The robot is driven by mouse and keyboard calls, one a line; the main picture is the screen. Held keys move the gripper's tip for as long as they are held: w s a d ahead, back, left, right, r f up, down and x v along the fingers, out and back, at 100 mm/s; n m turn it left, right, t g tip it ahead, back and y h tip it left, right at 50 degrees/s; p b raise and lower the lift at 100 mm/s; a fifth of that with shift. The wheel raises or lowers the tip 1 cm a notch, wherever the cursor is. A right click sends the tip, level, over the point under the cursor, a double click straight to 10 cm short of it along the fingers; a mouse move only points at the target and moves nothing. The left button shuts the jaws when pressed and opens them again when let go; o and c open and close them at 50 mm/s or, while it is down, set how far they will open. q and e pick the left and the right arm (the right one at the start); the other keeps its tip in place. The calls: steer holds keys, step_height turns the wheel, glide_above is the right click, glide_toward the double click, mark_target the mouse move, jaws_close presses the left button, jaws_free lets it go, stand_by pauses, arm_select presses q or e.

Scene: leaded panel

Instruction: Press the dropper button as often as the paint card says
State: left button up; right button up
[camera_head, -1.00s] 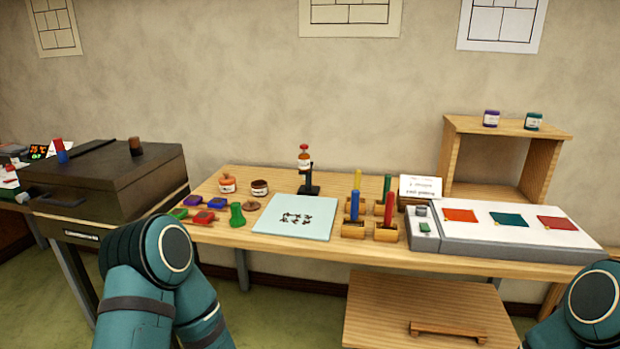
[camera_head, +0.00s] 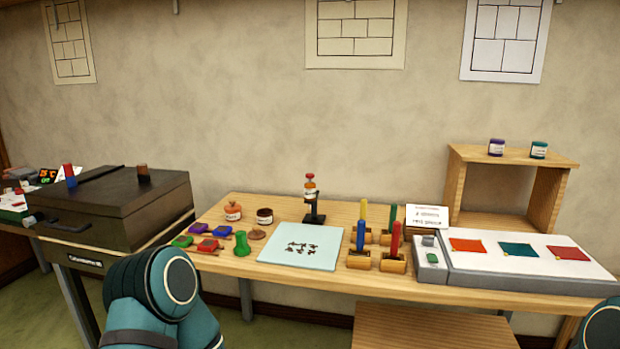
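The likely dropper (camera_head: 310,187), a small bottle with a red top on a black stand (camera_head: 314,217), stands at the back middle of the wooden table. Its red top may be the button; this is too small to tell. A white card (camera_head: 427,217) with a few lines of writing leans at the right of the table, and I cannot read it. A pale blue sheet (camera_head: 293,246) with dark marks lies in front of the stand. My two teal arms show at the lower left and lower right edges, but neither gripper is in view.
A dark kiln-like box (camera_head: 110,205) stands at the left. Coloured upright sticks (camera_head: 361,235) in wooden holders stand right of the sheet. A grey-edged panel (camera_head: 520,262) with coloured squares and a wooden shelf (camera_head: 510,155) with two jars are at the right.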

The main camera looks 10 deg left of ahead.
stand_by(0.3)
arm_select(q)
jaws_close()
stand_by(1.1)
